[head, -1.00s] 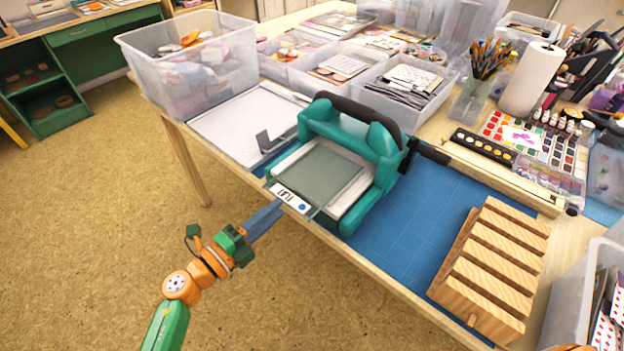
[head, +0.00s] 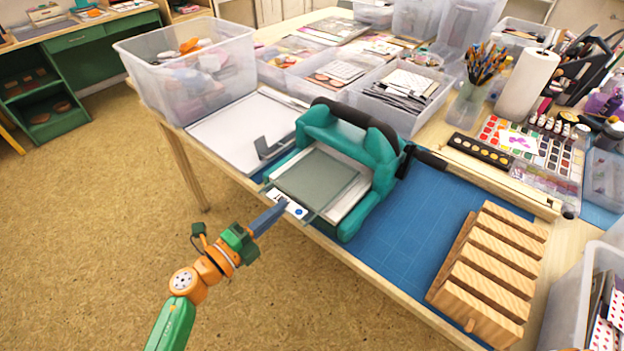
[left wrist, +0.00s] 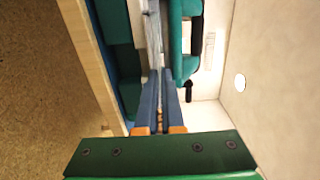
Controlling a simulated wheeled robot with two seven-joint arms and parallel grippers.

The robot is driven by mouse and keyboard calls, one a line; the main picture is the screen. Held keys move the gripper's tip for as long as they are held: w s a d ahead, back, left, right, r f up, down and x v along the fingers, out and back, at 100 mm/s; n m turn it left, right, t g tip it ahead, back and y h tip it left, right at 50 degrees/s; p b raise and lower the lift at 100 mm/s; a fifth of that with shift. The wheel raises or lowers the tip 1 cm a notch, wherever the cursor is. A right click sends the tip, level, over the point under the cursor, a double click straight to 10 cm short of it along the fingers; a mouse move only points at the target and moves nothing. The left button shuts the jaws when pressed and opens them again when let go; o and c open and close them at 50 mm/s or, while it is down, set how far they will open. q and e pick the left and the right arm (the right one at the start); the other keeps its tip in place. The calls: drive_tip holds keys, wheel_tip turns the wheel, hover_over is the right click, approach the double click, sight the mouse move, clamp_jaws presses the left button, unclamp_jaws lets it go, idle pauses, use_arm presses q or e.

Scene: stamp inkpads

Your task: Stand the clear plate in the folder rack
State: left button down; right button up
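The clear plate (head: 312,172) is a thin grey-green see-through sheet lying flat on the platform of the teal press (head: 376,160). A white label with a blue dot (head: 297,210) is on its near edge, which sticks out towards the table's front edge. My left gripper (head: 284,204) is at this labelled edge, its blue fingers covering part of the label. In the left wrist view the fingers (left wrist: 160,78) are close together with a narrow gap between them; a firm hold does not show. The wooden folder rack (head: 493,262), with several slots, stands empty at the front right. My right gripper is out of view.
A blue mat (head: 400,232) is bare between press and rack. A black handle (head: 428,158) juts from the press. A clear bin (head: 190,70) stands at the back left, a card box (head: 592,300) right of the rack. Paints and paper towels fill the back right.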

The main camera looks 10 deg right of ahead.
use_arm(q)
wheel_tip(320, 180, up, 6)
drive_tip(key=s+a+p, duration=0.2)
drive_tip(key=a+p, duration=0.1)
drive_tip(key=p, duration=0.3)
drive_tip(key=r+p+v, duration=0.2)
drive_tip(key=p+v, duration=0.1)
drive_tip(key=v, duration=1.4)
drive_tip(key=shift+s+r, duration=0.15)
drive_tip(key=shift+r, duration=0.15)
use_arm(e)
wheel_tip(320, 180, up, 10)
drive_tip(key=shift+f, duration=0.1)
